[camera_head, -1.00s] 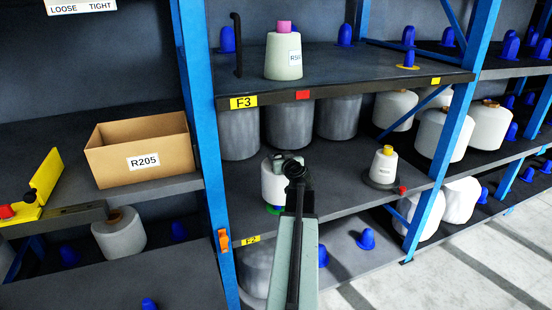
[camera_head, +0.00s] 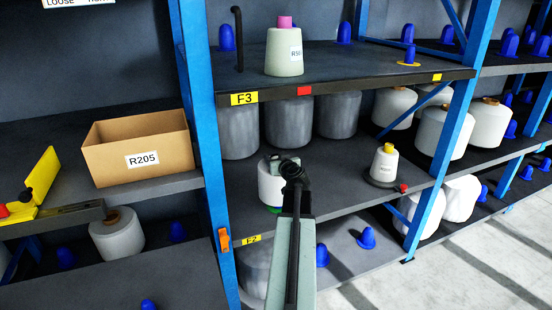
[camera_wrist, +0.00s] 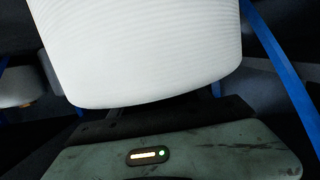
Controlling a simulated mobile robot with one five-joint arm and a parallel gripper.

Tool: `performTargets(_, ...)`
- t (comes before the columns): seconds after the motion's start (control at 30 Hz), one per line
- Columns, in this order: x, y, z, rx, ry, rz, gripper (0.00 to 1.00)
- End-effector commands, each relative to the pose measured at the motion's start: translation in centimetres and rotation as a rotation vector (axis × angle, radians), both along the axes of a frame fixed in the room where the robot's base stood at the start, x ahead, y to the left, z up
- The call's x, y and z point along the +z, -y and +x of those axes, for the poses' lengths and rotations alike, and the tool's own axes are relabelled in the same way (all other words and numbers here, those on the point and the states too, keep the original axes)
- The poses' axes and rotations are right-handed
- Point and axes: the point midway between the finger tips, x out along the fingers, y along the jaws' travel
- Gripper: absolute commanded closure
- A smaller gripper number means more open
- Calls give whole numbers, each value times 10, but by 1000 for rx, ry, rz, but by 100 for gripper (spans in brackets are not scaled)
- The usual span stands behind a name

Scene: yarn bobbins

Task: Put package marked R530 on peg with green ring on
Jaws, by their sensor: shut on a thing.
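My gripper (camera_head: 282,166) is shut on a white bobbin (camera_head: 268,186) at the front of the middle shelf, beside the F2 label. The bobbin is upright, and my arm hides its right side. In the wrist view the bobbin (camera_wrist: 145,50) fills the upper middle, above the gripper body. No marking can be read on its visible side. A green ring (camera_head: 274,210) shows just under the bobbin's lower edge. The bobbin hides most of the ring and any peg there. I cannot tell whether the bobbin touches the shelf.
A small cone (camera_head: 384,164) with a yellow top stands to the right. Grey bobbins (camera_head: 289,123) stand behind. A blue post (camera_head: 203,140) rises at left, beside the R205 box (camera_head: 138,145).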

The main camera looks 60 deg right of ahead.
Motion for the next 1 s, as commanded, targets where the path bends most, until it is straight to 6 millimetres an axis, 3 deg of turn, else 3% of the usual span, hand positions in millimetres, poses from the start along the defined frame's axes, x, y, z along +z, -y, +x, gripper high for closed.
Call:
performTargets(0.7,-51,0,0,-1,1,0,100)
performTargets(1.0,-59,0,0,-1,1,0,100)
